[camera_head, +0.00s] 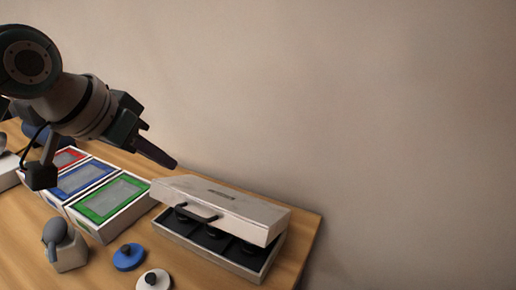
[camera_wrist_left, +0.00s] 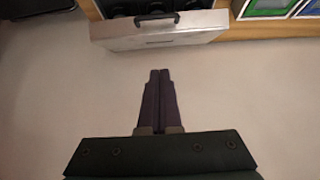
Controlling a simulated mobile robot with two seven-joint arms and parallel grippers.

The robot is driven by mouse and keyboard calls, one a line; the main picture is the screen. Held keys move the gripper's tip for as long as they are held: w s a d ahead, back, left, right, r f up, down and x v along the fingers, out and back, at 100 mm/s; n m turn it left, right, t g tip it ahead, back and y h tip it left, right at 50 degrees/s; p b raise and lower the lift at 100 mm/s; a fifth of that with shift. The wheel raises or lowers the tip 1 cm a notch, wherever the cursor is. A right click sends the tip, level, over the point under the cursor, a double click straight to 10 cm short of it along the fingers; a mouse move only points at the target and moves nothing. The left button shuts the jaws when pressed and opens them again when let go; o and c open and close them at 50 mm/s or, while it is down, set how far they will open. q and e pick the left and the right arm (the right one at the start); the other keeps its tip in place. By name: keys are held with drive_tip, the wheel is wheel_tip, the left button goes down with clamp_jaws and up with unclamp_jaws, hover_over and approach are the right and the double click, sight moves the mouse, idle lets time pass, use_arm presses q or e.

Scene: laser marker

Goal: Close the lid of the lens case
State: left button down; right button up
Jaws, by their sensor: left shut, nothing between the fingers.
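The lens case (camera_head: 210,257) sits at the right end of the wooden table. Its white lid (camera_head: 225,208) with a dark handle is tilted partly open above the dark-lined base, where several dark round items show. In the left wrist view the lid (camera_wrist_left: 160,35) is at the top, its handle toward the top edge. My left gripper (camera_head: 173,163) is shut and empty, just above and behind the lid's left back corner, apparently apart from it. In the left wrist view the closed fingers (camera_wrist_left: 160,75) point toward the lid with a gap between. My right gripper is not in view.
Trays with green (camera_head: 109,200), blue (camera_head: 80,180) and red frames stand left of the case. A grey blower in a holder (camera_head: 66,247), a blue round piece (camera_head: 129,257) and a white one (camera_head: 154,281) lie in front. The wall is close behind.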

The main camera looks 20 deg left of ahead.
use_arm(q)
drive_tip(key=b, duration=0.2)
hover_over(188, 215)
drive_tip(key=w, duration=0.3)
wheel_tip(188, 215, down, 8)
drive_tip(key=shift+s+d+f, duration=0.1)
drive_tip(key=shift+s+f, duration=0.05)
drive_tip(key=shift+f, duration=0.1)
drive_tip(key=shift+s+f+p, duration=0.45)
drive_tip(key=shift+s+f, duration=0.4)
drive_tip(key=shift+s, duration=0.1)
drive_tip(key=shift+s+f, duration=0.35)
drive_tip(key=shift+f, duration=0.1)
drive_tip(key=shift+s+a+f+t+b, duration=0.1)
drive_tip(key=shift+s+f+t+b, duration=0.15)
drive_tip(key=shift+s+f+b, duration=0.2)
drive_tip(key=shift+s+a+f+t+b, duration=0.1)
drive_tip(key=shift+s+f+t+b, duration=0.2)
drive_tip(key=shift+f, duration=0.25)
drive_tip(key=s+f+t+b, duration=0.1)
drive_tip(key=f+b, duration=0.1)
drive_tip(key=s+f+t+b, duration=0.1)
drive_tip(key=f+b, duration=0.1)
drive_tip(key=f+t+b, duration=0.1)
drive_tip(key=b, duration=0.2)
drive_tip(key=shift+s+f, duration=0.4)
drive_tip(key=shift+s+a+f+b, duration=0.1)
drive_tip(key=shift+s+f+b, duration=0.15)
drive_tip(key=shift+f+b, duration=0.45)
drive_tip(key=shift+f, duration=0.1)
